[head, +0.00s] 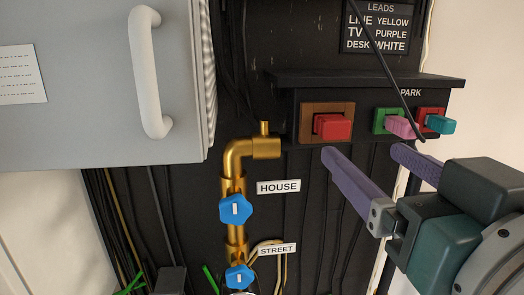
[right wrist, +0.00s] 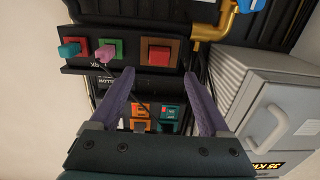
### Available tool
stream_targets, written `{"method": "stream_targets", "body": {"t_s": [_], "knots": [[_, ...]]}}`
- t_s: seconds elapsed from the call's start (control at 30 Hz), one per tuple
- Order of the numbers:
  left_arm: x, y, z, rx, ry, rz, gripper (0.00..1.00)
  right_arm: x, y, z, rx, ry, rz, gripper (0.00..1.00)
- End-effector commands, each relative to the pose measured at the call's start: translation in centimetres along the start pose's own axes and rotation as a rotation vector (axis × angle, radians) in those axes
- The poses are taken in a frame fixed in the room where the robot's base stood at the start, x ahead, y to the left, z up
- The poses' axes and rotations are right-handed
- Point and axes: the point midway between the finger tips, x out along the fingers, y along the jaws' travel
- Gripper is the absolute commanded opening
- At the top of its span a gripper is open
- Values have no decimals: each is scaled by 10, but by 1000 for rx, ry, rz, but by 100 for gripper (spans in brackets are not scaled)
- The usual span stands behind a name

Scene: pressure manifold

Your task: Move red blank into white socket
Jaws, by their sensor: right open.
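The red blank (head: 333,127) sits in a brown-framed socket (head: 308,123) at the left end of a dark panel under a shelf. It also shows in the right wrist view (right wrist: 159,55), in the same brown frame. My right gripper (head: 364,152) is open and empty, its purple fingers pointing at the panel, just below and to the right of the red blank. In the right wrist view the gripper (right wrist: 159,76) has its fingertips either side of the line to the blank, apart from it. I cannot make out a white socket. My left gripper is not in view.
A pink plug (head: 402,127) in a green socket and a teal plug (head: 440,124) in a red socket stand right of the blank. A black cable hangs before them. Brass pipe (head: 235,165) with blue valves and a grey cabinet (head: 90,90) lie left.

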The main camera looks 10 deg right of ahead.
Motion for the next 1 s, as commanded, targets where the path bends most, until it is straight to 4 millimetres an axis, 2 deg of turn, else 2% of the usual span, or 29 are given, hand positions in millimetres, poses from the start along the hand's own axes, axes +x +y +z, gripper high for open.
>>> {"method": "stream_targets", "body": {"t_s": [0.47,0.57,0.83,1.0], "knots": [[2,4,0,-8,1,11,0,4,0,0,0,8,0,80],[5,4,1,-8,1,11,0,12,0,0,0,10,-1,80],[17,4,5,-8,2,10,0,51,-1,0,-1,12,-2,80],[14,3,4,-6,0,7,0,72,0,-2,0,8,-1,80]]}}
